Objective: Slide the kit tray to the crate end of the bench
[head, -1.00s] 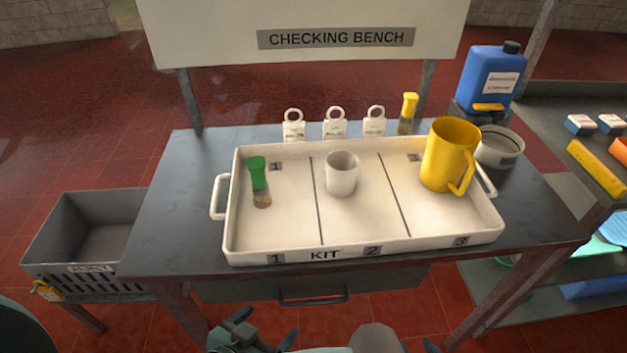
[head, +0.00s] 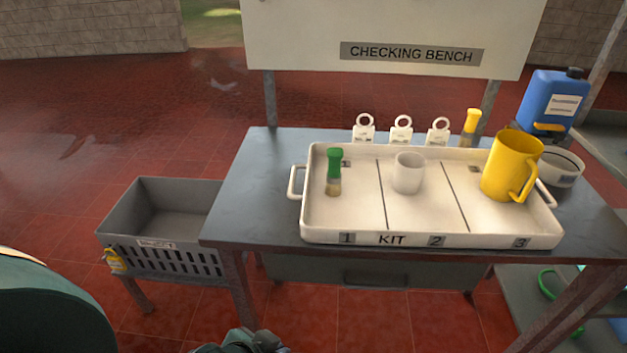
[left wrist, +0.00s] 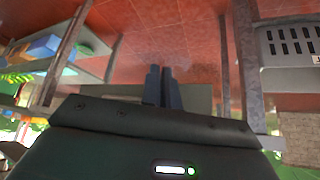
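The white kit tray (head: 412,238) lies on the dark bench (head: 262,185), towards its right side. A green-capped shaker (head: 334,172) stands in section 1, a white cup (head: 408,173) in section 2 and a yellow jug (head: 511,165) in section 3. The tray's left handle (head: 294,182) is free, with bare bench beside it. The grey crate (head: 150,210) sits at the bench's left end, slightly lower. My left gripper shows in the left wrist view (left wrist: 162,72), its fingers together with nothing between them, below bench height. My right gripper is out of view.
Several white ringed tags (head: 401,130) and a yellow-capped shaker (head: 470,128) stand behind the tray. A blue canister (head: 553,103) and a round pot (head: 561,167) are at the back right. The bench top left of the tray is clear.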

